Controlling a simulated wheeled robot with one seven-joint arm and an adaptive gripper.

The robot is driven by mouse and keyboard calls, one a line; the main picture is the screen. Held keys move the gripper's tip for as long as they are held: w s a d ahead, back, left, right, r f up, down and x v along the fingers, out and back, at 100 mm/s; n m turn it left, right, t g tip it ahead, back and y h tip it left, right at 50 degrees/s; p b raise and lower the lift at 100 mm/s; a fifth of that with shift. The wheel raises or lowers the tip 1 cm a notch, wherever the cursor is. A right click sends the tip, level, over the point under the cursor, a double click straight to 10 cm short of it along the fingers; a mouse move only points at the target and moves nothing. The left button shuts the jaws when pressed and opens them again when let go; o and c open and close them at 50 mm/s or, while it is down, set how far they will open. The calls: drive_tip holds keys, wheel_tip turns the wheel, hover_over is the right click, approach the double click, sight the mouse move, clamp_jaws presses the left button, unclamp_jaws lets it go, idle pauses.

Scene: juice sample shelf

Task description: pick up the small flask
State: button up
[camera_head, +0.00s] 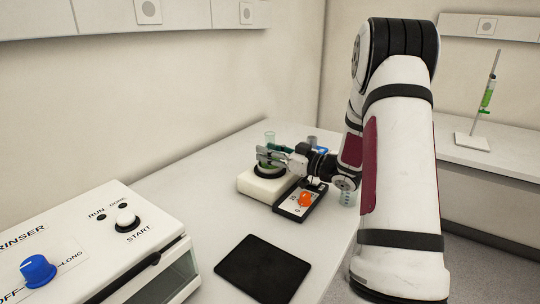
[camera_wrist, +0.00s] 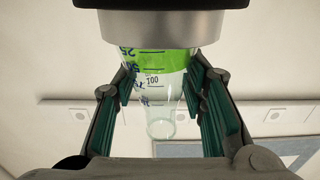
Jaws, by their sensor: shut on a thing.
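The small flask (camera_wrist: 163,95) is clear glass with dark volume marks and bright green liquid at its base. In the wrist view it appears upside down, its base against a grey metal disc (camera_wrist: 160,27) and its narrow neck pointing down the picture. My gripper (camera_wrist: 160,82) is shut on the flask, with one green-padded finger on each side. In the head view my gripper (camera_head: 268,157) is at the white plate device (camera_head: 258,187), and the flask's clear neck (camera_head: 270,136) rises above the fingers. The fingers hide part of its body there. I cannot tell whether its base still touches the disc.
A black scale (camera_head: 288,211) with an orange item (camera_head: 305,199) stands just in front of the plate device. A blue item (camera_head: 321,150) and a clear vessel (camera_head: 347,198) are near my wrist. A dark tablet (camera_head: 262,270) and a white rinser (camera_head: 105,245) are nearer.

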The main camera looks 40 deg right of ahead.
wheel_tip(320, 180, up, 3)
drive_tip(key=shift+f, duration=0.1)
clamp_jaws()
drive_tip(key=a+r+p+v, duration=0.1)
drive_tip(key=v, duration=1.5)
drive_tip(key=shift+s+a, duration=0.25)
drive_tip(key=shift+s, duration=0.05)
